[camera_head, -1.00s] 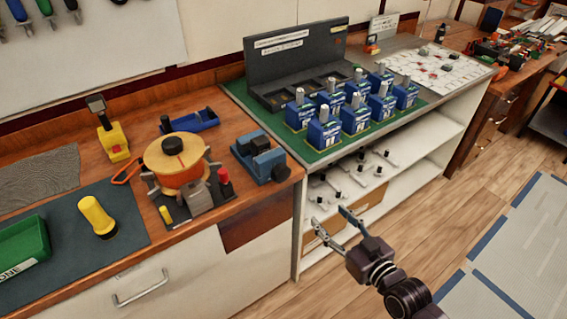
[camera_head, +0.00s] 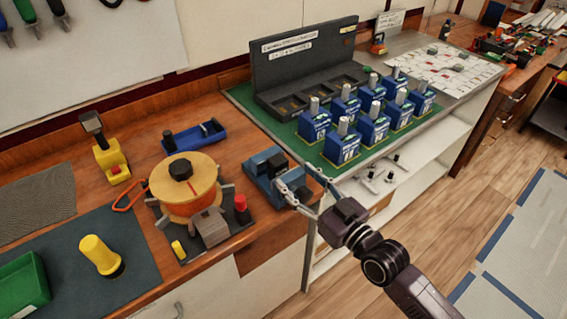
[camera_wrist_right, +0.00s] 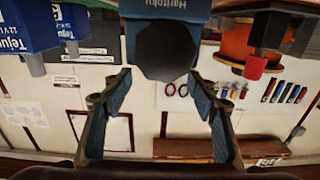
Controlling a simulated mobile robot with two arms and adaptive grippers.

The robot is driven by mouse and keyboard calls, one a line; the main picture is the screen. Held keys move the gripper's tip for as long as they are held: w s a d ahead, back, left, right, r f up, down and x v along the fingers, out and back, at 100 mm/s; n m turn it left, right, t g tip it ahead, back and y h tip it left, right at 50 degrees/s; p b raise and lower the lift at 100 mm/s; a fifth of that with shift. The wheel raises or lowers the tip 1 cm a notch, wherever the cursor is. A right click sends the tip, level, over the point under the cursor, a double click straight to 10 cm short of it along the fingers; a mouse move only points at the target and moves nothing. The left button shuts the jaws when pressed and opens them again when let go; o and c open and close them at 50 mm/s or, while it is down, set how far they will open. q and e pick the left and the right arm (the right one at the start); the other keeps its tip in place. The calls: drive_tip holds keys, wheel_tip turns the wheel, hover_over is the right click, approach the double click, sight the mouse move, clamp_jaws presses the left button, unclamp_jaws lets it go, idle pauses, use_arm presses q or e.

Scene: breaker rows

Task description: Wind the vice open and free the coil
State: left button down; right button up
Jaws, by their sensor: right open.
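A blue vice (camera_head: 262,172) with dark parts on top stands at the right end of the wooden bench. An orange coil (camera_head: 190,200) between pale wooden flanges stands on a dark base left of it, with grey brackets around it. I cannot tell what the vice jaws hold. My right gripper (camera_head: 297,178) is open and empty, by the vice's right side at the bench edge. In the right wrist view my open fingers (camera_wrist_right: 161,78) point toward a dark faceted knob (camera_wrist_right: 165,50) on a blue body; they look clear of it. My left gripper is not in view.
A red-capped post (camera_head: 241,205) stands between coil and vice.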

sight(282, 165)
drive_tip(key=x, duration=0.6)
drive_tip(key=shift+a+p, duration=0.15)
drive_tip(key=shift+p, duration=0.2)
drive_tip(key=shift+w+a, duration=0.2)
drive_tip(key=shift+w, duration=0.15)
drive_tip(key=shift+w+a, duration=0.25)
drive_tip(key=shift+w, duration=0.05)
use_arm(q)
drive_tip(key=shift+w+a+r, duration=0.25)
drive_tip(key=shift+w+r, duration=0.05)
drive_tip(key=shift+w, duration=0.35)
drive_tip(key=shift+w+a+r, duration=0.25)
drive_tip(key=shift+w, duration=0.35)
use_arm(e)
drive_tip(key=shift+f, duration=0.1)
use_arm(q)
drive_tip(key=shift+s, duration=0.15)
use_arm(e)
drive_tip(key=shift+c, duration=1.3)
drive_tip(key=c, duration=1.2)
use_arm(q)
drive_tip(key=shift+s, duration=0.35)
